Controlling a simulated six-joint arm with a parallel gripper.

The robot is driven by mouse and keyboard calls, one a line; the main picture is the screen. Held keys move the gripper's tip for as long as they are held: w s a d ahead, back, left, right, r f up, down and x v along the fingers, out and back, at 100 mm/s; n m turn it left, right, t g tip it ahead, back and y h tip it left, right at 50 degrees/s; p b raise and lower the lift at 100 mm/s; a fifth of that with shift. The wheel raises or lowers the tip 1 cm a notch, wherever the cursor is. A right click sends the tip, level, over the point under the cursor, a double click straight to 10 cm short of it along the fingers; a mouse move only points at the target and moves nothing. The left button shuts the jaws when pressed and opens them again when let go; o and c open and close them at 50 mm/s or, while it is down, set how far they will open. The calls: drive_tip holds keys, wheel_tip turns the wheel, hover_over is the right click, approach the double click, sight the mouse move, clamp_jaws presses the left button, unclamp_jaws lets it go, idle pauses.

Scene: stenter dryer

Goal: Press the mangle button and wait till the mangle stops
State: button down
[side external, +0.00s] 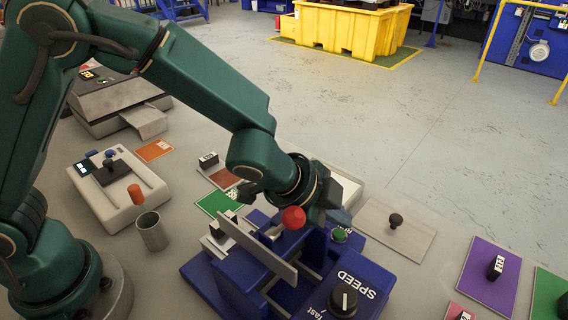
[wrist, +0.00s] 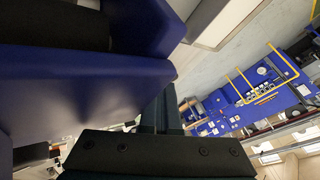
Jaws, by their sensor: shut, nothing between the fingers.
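The blue machine (side external: 205,285) stands at the front centre of the bench, with a black dial (side external: 344,302) marked SPEED and "fast". A green button (side external: 340,235) sits on its right part, and a red ball knob (side external: 293,217) shows in front of my wrist. I cannot tell from a label which is the mangle button. My gripper (side external: 339,216) is shut and empty, pointing down just above the green button; contact cannot be made out. In the wrist view its dark fingers (wrist: 161,112) are together, close beside a large blue surface (wrist: 80,90). Whether the rollers turn cannot be told.
A metal cup (side external: 152,232) and a white control box (side external: 140,205) stand left of the machine. A wooden board with a black knob (side external: 396,221) lies to the right, before a purple card (side external: 480,275). The floor beyond is open up to a yellow bin (side external: 345,28).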

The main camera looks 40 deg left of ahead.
drive_tip(key=shift+s+a+f+g, duration=0.15)
drive_tip(key=shift+s+f, duration=0.1)
drive_tip(key=shift+f, duration=0.15)
drive_tip(key=shift+s+f+g, duration=0.15)
drive_tip(key=shift+s+f, duration=0.1)
drive_tip(key=shift+f, duration=0.15)
drive_tip(key=shift+s+a+r, duration=0.15)
drive_tip(key=shift+s, duration=0.15)
drive_tip(key=shift+r, duration=0.1)
drive_tip(key=shift+w+r, duration=0.15)
drive_tip(key=shift+r, duration=2.5)
drive_tip(key=shift+w+a, duration=0.1)
